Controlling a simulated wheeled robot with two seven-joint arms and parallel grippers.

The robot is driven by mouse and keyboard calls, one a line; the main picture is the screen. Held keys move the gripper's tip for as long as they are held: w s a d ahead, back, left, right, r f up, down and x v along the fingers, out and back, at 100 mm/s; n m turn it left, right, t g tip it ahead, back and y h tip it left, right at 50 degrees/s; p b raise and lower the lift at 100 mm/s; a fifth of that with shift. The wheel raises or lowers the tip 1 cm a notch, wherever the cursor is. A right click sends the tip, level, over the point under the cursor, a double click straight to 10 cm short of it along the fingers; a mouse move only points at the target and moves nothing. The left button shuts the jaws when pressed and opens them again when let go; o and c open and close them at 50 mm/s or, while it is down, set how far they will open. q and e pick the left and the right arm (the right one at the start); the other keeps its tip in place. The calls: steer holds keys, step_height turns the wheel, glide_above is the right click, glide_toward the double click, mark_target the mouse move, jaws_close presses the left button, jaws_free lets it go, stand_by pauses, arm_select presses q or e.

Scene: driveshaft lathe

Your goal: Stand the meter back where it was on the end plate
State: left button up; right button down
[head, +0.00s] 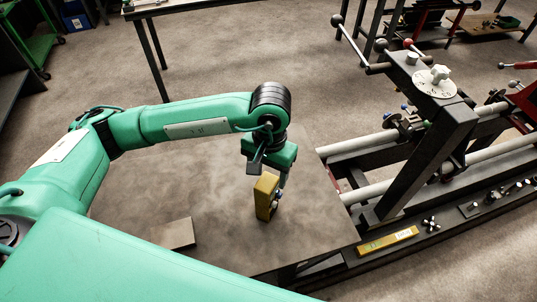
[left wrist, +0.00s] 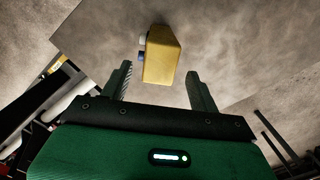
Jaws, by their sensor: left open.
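The meter, a yellow box (head: 265,196) with small knobs on one side, stands upright on the flat grey-brown end plate (head: 313,215) beside the lathe. My left gripper (head: 269,173) is just above the meter's top, open, pointing down. In the left wrist view the meter (left wrist: 162,56) shows between and beyond the two open fingers (left wrist: 160,74), with gaps on both sides. The meter's base is partly hidden from that view. My right gripper is not in view.
The lathe's dark post (head: 425,150) and rails (head: 370,190) rise right of the plate. A yellow bar (head: 387,241) lies on the lathe bed. A small flat tan piece (head: 176,234) is at the plate's near left. The plate around the meter is clear.

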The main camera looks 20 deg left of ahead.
arm_select(q)
step_height(320, 180, up, 8)
steer(key=b, duration=0.2)
steer(key=shift+w, duration=0.25)
steer(key=shift+s+d, duration=0.1)
stand_by(0.3)
